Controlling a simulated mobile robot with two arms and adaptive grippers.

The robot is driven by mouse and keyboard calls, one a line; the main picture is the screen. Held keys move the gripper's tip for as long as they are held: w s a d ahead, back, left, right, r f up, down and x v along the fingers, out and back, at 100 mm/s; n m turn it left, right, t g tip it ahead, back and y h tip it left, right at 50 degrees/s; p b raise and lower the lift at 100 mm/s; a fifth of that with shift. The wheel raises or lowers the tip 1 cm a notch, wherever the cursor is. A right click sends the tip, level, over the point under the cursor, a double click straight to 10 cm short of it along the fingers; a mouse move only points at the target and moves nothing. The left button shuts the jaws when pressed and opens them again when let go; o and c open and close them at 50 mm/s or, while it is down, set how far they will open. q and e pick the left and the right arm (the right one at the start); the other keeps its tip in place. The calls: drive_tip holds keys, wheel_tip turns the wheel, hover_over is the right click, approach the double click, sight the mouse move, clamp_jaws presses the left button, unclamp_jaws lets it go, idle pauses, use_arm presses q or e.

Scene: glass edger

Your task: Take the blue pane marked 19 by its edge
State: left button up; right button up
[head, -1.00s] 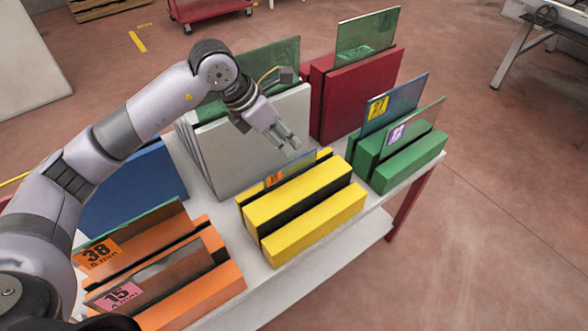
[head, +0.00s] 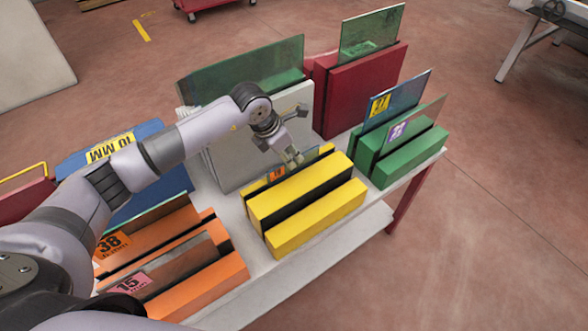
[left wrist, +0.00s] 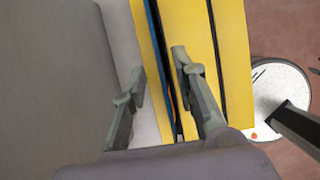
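A thin pane with an orange label stands in the rear slot of the yellow rack (head: 315,215). In the head view this pane (head: 277,174) is partly hidden by the rack and my gripper, and I cannot read its number. In the left wrist view its narrow blue edge (left wrist: 155,40) runs along the slot. My left gripper (head: 293,157) is over the rear of the yellow rack, fingers pointing down. In the left wrist view the gripper (left wrist: 158,80) is open, with the blue edge between its fingers. Nothing appears gripped. My right gripper is not in view.
Close behind stands a grey rack (head: 235,160) with a tall green pane (head: 250,70). The green rack (head: 405,155), holding labelled panes, is to the right. The orange rack (head: 205,290) is front left, a red rack (head: 360,90) at the back.

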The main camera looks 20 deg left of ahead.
sight(293, 159)
use_arm(q)
drive_tip(key=p+x, duration=0.1)
drive_tip(key=x, duration=0.2)
drive_tip(key=shift+f+p, duration=0.3)
drive_tip(key=shift+w+d+f, duration=0.15)
drive_tip(key=shift+w+f, duration=0.05)
drive_tip(key=shift+f, duration=0.45)
drive_tip(key=shift+f+b, duration=0.2)
drive_tip(key=shift+b, duration=0.1)
drive_tip(key=shift+c, duration=0.4)
clamp_jaws()
idle(0.3)
